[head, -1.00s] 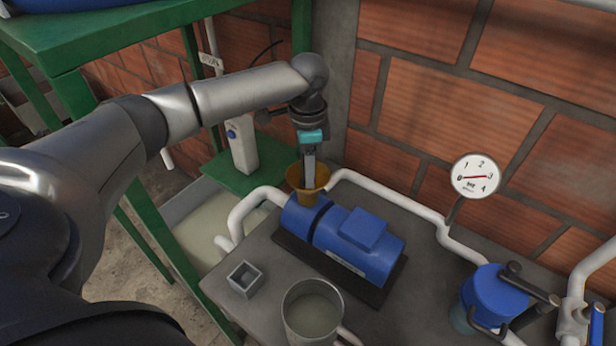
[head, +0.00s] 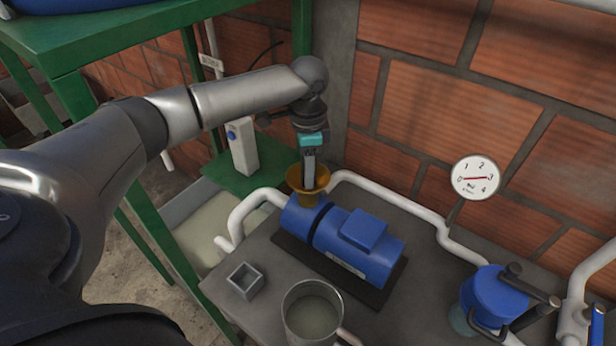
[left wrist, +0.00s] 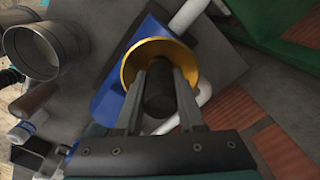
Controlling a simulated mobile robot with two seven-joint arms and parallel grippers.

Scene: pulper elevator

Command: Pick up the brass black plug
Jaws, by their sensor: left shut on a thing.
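My left gripper (head: 309,186) points down into the brass-coloured funnel (head: 293,181) behind the blue pump. In the left wrist view, the two fingers of my left gripper (left wrist: 162,68) reach toward the funnel's flared brass rim (left wrist: 128,70). They are shut on the black plug (left wrist: 158,98), a dark cylinder between them. The plug lies in front of the funnel's opening in that view. How deep it sits in the funnel cannot be told. In the head view the fingers and the funnel hide the plug. My right gripper is not in view.
The blue pump (head: 365,245) stands directly in front of the funnel. White pipes (head: 395,198) run beside it. A metal pot (head: 312,312) and a small grey square cup (head: 245,279) stand nearer. A white-and-red gauge (head: 476,177) and a brick wall are at the right.

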